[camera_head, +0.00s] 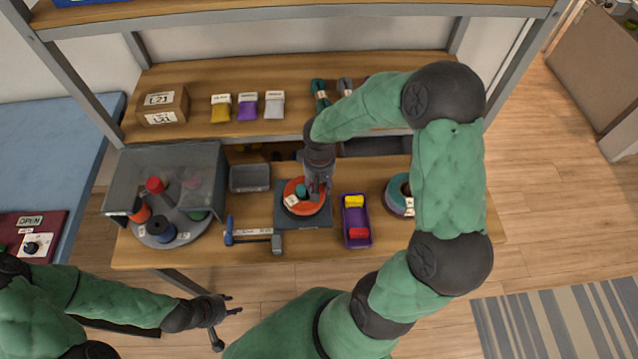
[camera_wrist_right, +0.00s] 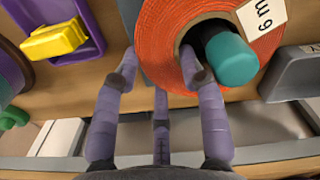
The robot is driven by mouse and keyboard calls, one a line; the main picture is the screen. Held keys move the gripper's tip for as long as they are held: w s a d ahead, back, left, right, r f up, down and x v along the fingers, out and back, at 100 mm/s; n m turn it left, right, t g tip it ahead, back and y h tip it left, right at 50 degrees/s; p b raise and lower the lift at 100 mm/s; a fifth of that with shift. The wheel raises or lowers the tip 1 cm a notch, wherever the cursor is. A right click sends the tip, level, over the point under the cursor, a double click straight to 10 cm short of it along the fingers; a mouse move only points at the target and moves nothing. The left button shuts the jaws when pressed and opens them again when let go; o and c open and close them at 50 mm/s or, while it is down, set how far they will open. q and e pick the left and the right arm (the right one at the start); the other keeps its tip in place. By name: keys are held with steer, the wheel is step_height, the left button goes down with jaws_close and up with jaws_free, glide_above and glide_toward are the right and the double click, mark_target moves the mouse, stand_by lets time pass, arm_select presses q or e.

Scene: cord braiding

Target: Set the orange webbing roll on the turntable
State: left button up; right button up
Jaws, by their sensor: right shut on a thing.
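The orange webbing roll (camera_head: 289,188) lies flat at a dark square stand (camera_head: 318,222) in the middle of the bench. In the right wrist view the roll (camera_wrist_right: 162,55) has a teal post standing in its hole and a white label. My right gripper (camera_head: 316,193) comes down over it from above, shut on its ring; in the right wrist view one finger is in the hole and another is outside the rim. The grey round turntable (camera_head: 176,237) is at the bench's left, partly under a clear hood, with several spools on it. My left gripper (camera_head: 235,304) is open and empty in front of the bench.
A purple tray (camera_head: 357,222) with yellow and red pieces stands right of the stand. A teal roll (camera_head: 397,194) is farther right. A blue-handled tool (camera_head: 250,238) and a grey bin (camera_head: 250,178) lie between turntable and stand. The clear hood (camera_head: 205,165) covers the turntable's back.

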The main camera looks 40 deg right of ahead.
stand_by(0.3)
steer(key=o, duration=1.4)
steer(key=shift+c, duration=0.2)
steer(key=shift+d, duration=0.1)
steer(key=shift+a, duration=0.2)
steer(key=shift+c, duration=0.7)
